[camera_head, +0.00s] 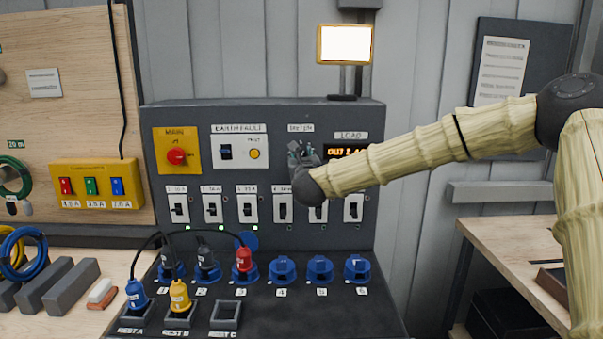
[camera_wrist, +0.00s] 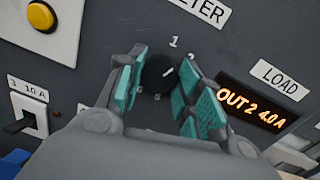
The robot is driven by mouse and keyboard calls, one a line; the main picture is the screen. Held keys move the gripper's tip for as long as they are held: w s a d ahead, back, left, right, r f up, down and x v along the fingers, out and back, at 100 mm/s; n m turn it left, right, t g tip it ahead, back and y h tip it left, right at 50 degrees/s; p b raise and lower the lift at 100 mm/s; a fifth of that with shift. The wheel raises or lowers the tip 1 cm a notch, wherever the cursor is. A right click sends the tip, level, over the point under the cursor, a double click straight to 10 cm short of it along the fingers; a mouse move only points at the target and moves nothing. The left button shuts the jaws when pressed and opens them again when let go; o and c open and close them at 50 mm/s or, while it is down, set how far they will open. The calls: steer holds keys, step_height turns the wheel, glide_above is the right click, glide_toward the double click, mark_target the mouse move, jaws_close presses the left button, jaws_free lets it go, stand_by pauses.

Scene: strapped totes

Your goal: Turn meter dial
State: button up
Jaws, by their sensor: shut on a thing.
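The meter dial (camera_wrist: 158,74) is a round black knob with a white pointer line. It sits on the dark grey panel under a label ending in "ETER", with small numbers around it. In the wrist view my gripper (camera_wrist: 157,88) has its teal-padded fingers on both sides of the knob, shut on it. The pointer tilts toward the upper right. In the head view my gripper (camera_head: 303,158) is at the panel and hides the dial. The orange display (camera_wrist: 257,105) to the right of the dial reads "OUT 2 4.0 A".
A row of breaker switches (camera_head: 247,206) lies below the dial. A red main knob (camera_head: 177,156) and a yellow button (camera_head: 254,153) are to the left. Blue sockets (camera_head: 320,270), some with plugs and cables, line the sloped console. A lit screen (camera_head: 345,44) stands above.

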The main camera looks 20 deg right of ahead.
steer(key=m+b, duration=0.3)
steer(key=b, duration=0.4)
steer(key=m+b, duration=0.4)
steer(key=b, duration=0.4)
steer(key=m+h+b, duration=0.1)
steer(key=m+b, duration=0.2)
steer(key=b, duration=0.4)
steer(key=shift+f+m+b, duration=0.35)
steer(key=shift+m, duration=0.05)
steer(key=shift+r+m+b, duration=0.15)
steer(key=shift+m+b, duration=0.25)
steer(key=shift+b, duration=0.1)
steer(key=o, duration=1)
steer(key=shift+s+r, duration=0.1)
steer(key=v, duration=1.2)
